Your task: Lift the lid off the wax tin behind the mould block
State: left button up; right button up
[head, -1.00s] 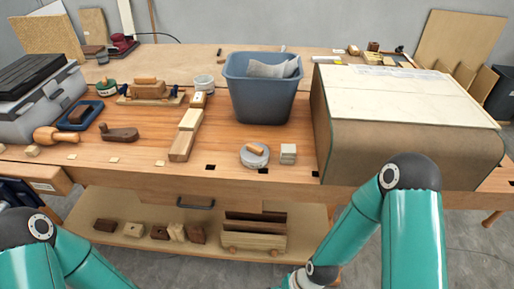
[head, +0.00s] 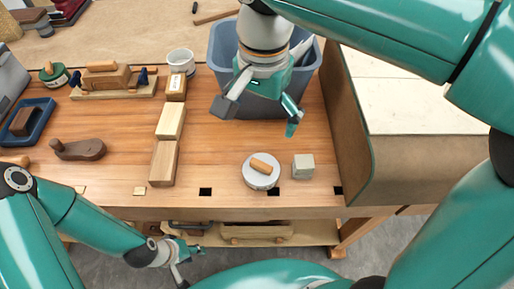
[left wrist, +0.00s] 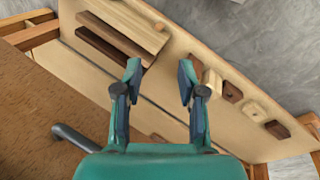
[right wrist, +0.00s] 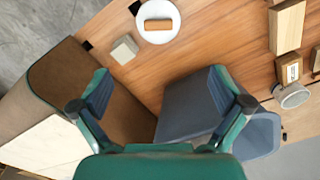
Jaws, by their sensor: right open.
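Several things could be the wax tin, and I cannot tell which is. A round grey tin-like piece (head: 260,176) with a wooden grip on top sits near the bench's front edge; it also shows in the right wrist view (right wrist: 158,34). A small green round container (head: 54,76) stands at the far left, beside a wooden block on a base (head: 107,78). A pale round pot (head: 180,62) stands behind a labelled wooden block (head: 176,88). My right gripper (head: 258,116) is open and empty above the blue bin's near side. My left gripper (head: 188,262) is open and empty, low before the bench.
A blue-grey bin (head: 218,62) stands behind my right gripper. A pale cube (head: 303,166) sits right of the round grey piece. Long wooden blocks (head: 164,162) lie left of centre. A large brown curved form (head: 352,150) bounds the right. Bare bench lies between blocks and round piece.

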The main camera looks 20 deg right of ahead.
jog(key=b, duration=0.1)
send_over(262, 165)
jog(key=f, duration=1)
jog(key=shift+w, duration=0.3)
jog(key=shift+s+f, duration=0.15)
jog(key=shift+f, duration=3.1)
jog(key=shift+c, duration=0.3)
jog(key=shift+s, duration=0.15)
jog(key=c, duration=1.1)
jog(key=shift+a, duration=0.1)
jog(key=shift+c, duration=0.4)
jog(key=shift+f, duration=0.1)
